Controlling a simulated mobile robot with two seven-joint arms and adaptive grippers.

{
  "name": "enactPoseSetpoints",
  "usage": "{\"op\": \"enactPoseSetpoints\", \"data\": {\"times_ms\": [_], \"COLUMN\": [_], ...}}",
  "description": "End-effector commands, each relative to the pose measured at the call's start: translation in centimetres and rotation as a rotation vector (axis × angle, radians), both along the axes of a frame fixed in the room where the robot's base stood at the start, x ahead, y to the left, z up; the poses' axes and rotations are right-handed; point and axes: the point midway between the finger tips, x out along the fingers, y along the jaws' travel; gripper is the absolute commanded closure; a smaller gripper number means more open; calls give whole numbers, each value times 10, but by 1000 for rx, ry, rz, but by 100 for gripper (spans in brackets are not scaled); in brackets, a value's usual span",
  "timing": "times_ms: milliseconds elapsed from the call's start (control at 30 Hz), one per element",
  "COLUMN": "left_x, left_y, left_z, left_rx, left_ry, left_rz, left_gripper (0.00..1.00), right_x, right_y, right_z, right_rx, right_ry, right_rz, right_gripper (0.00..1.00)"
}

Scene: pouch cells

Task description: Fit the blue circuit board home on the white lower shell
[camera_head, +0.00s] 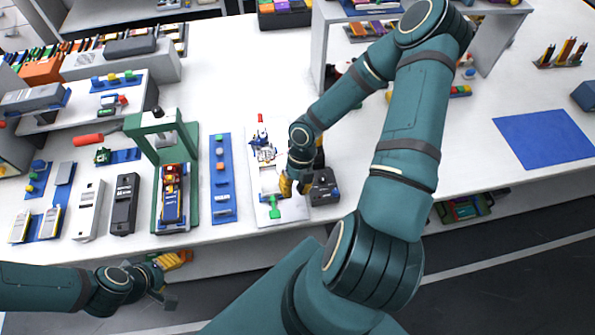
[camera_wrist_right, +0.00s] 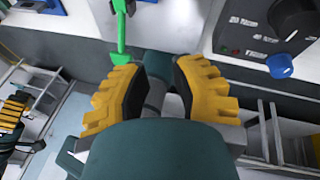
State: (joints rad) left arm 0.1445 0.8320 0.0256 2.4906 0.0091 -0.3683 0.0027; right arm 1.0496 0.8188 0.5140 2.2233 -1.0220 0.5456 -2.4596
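A white tray-like shell (camera_head: 269,182), which looks like the lower shell, lies on a pale plate (camera_head: 262,218) at the front middle of the bench. A green clamp (camera_head: 274,208) stands at its near end and also shows in the right wrist view (camera_wrist_right: 122,30). My right gripper (camera_head: 286,186) is over the plate's right side; in its wrist view (camera_wrist_right: 157,80) the yellow fingers are apart with nothing visible between them. I cannot single out the blue circuit board; the right arm hides part of the plate. My left gripper (camera_head: 172,261) is off the bench's front edge, its opening unclear.
A dark box with a knob (camera_head: 323,187) stands close right of the right gripper. A blue strip with small parts (camera_head: 221,180) and a green press (camera_head: 190,150) stand to the left. A blue mat (camera_head: 543,139) lies bare at right.

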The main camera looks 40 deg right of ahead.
Motion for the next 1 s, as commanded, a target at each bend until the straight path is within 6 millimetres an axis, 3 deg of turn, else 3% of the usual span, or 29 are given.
{"op": "enactPoseSetpoints", "data": {"times_ms": [200,400,600,1000], "left_x": [0,0,0,0], "left_y": [0,0,0,0], "left_z": [0,0,0,0], "left_rx": [0,0,0,0], "left_ry": [0,0,0,0], "left_rz": [0,0,0,0], "left_gripper": [55,55,55,55], "right_x": [8,12,13,13], "right_y": [-17,-26,-29,-28], "right_z": [42,68,77,77], "right_rx": [-4,-2,0,0], "right_ry": [-3,-2,-1,0], "right_rz": [-5,-2,0,1], "right_gripper": [77,77,77,77]}}
